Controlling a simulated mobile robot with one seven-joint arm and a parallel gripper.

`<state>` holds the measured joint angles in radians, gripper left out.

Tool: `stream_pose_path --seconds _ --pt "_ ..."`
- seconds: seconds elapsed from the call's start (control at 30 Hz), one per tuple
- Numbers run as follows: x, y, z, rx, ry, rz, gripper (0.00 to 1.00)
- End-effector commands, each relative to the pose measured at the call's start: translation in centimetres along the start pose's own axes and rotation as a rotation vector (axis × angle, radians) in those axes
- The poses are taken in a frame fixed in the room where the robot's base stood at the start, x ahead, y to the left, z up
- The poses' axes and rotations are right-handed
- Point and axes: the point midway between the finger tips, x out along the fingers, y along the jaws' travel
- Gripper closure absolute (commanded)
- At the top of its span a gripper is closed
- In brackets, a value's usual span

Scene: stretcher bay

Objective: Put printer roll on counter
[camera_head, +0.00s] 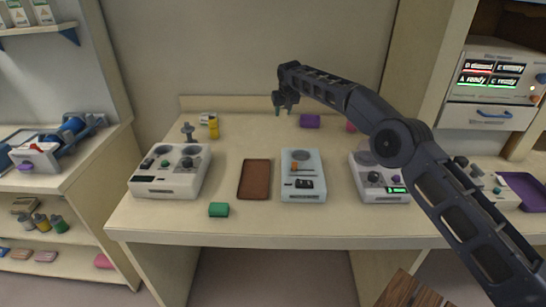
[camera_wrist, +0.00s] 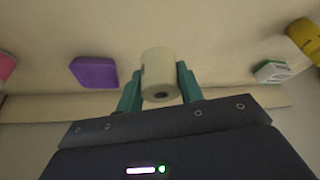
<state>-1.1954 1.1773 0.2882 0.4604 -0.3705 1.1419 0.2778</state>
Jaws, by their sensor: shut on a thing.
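The printer roll (camera_wrist: 160,75) is a cream cylinder with a dark core hole, seen in the wrist view. My gripper (camera_wrist: 159,82) is shut on it, with a green finger on each side. In the head view my gripper (camera_head: 283,108) is over the back of the pale counter (camera_head: 235,145), close to the back ledge; the roll cannot be made out there. I cannot tell whether the roll touches the counter.
A purple block (camera_head: 309,121) stands right of my gripper, with a pink item (camera_head: 351,127) beyond. A yellow item (camera_head: 213,128) is at the back left. Grey devices (camera_head: 172,172), a brown tray (camera_head: 254,180) and a green block (camera_head: 219,210) are nearer the front.

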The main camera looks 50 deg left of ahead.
Motion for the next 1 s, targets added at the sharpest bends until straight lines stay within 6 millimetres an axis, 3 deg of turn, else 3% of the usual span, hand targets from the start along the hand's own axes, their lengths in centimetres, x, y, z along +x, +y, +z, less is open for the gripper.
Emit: stream_pose_path --seconds 0.1,0.3,1.0 --pt "1.6 -2.1 0.2 -0.050 0.001 -0.022 0.86" --pt "2.5 -3.7 0.3 -0.093 0.002 -0.038 0.86" --pt "8.8 -4.0 2.9 -0.102 -0.001 -0.042 0.86"
